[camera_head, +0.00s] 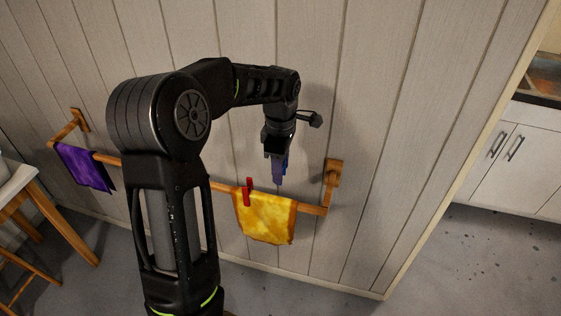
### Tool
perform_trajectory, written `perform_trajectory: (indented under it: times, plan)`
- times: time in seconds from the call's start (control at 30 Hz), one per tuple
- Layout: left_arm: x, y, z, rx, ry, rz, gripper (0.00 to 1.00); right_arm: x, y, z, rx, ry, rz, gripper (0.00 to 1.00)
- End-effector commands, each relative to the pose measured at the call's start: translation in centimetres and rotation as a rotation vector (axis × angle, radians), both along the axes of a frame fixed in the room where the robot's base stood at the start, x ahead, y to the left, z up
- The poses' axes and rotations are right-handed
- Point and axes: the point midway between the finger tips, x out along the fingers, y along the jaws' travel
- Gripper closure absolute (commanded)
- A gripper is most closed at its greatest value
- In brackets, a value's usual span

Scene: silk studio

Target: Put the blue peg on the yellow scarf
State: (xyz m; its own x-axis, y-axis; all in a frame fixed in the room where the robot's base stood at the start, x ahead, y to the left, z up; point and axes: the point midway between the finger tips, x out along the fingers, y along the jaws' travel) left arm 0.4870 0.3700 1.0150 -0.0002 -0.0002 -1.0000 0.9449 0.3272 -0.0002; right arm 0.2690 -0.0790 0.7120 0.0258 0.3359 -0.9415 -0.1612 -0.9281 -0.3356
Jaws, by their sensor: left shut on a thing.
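The yellow scarf (264,220) hangs over the wooden rail near its right end. A red peg (248,192) is on the scarf's top edge at its left side. My left gripper (278,170) points down above the right part of the scarf, shut on the blue peg (284,165). The blue peg is partly hidden by the gripper fingers. Its lower end looks close to the rail and scarf top, but I cannot tell whether it touches. My right gripper is not in view.
The wooden rail (308,209) runs along the panelled wall, held by a bracket (333,175) at the right. A purple scarf (86,167) hangs at its left end. A wooden table (28,180) stands at far left. White cabinets (515,160) are at right.

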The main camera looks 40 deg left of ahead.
Motion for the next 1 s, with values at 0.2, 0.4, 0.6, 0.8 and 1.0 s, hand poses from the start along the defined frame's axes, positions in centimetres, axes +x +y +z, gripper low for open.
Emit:
perform_trajectory:
  times: [0.2,0.4,0.6,0.8,1.0]
  plan:
    - [0.0,0.0,-0.1,0.0,0.0,0.002,0.98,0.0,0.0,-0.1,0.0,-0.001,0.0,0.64]
    - [0.0,0.0,-0.7,0.0,0.0,0.002,0.98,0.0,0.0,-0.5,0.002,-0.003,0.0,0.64]
    - [0.0,0.0,-1.8,0.0,0.0,0.002,0.98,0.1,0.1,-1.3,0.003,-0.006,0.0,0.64]
    - [0.0,0.0,-3.1,0.0,0.001,0.002,0.98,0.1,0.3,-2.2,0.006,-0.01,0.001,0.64]
    - [0.0,0.0,-4.4,0.0,0.001,0.003,0.98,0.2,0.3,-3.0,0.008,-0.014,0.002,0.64]
